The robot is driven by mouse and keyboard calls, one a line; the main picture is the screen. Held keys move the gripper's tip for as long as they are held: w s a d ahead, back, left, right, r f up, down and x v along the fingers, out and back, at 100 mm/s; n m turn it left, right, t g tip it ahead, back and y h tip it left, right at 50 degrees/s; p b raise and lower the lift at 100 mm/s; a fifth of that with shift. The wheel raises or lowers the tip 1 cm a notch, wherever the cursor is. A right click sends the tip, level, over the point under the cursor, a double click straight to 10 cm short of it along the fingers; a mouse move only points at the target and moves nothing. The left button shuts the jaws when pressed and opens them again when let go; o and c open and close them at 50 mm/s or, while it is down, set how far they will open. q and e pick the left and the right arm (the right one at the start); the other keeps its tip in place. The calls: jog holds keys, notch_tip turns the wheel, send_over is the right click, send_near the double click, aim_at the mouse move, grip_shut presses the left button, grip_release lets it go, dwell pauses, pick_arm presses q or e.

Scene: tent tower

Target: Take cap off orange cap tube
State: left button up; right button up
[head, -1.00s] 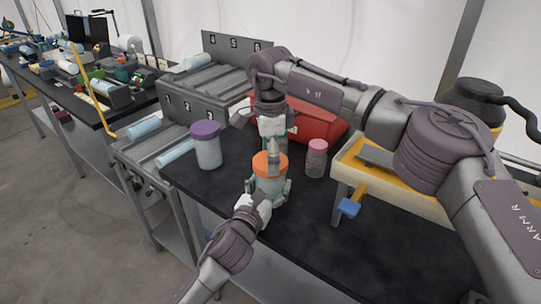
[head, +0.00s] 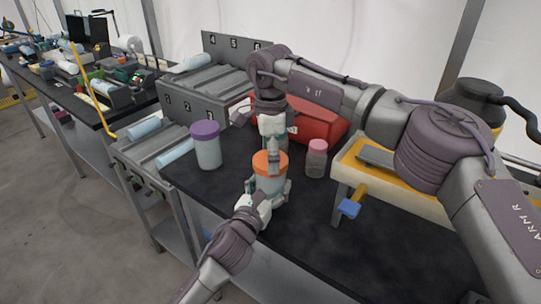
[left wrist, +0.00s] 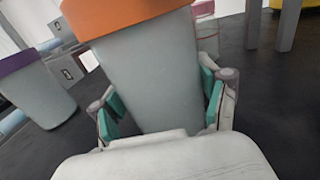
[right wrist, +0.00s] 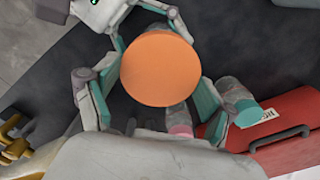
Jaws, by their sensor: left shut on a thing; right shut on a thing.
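The orange cap tube (head: 270,184) stands upright on the black table, a pale translucent body with its orange cap (head: 268,160) on top. My left gripper (head: 268,194) is shut around the tube's body from the front. In the left wrist view its teal pads flank the tube body (left wrist: 155,75). My right gripper (head: 272,150) comes down from above and is shut on the orange cap. The right wrist view shows the round cap (right wrist: 160,68) between its teal pads. The cap sits on the tube; whether it is loosened cannot be told.
A purple-capped tube (head: 207,147) stands to the left and a pink-capped jar (head: 317,160) to the right. A red case (head: 318,126) lies behind. A grey numbered rack (head: 200,95) is at back left, a yellow-edged stand (head: 372,178) at right. The front right tabletop is clear.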

jog(key=shift+r, duration=0.95)
jog(key=shift+r, duration=0.1)
jog(key=shift+r, duration=1.9)
pick_arm(q)
jog(key=o, duration=1.7)
jog(key=shift+s, duration=0.1)
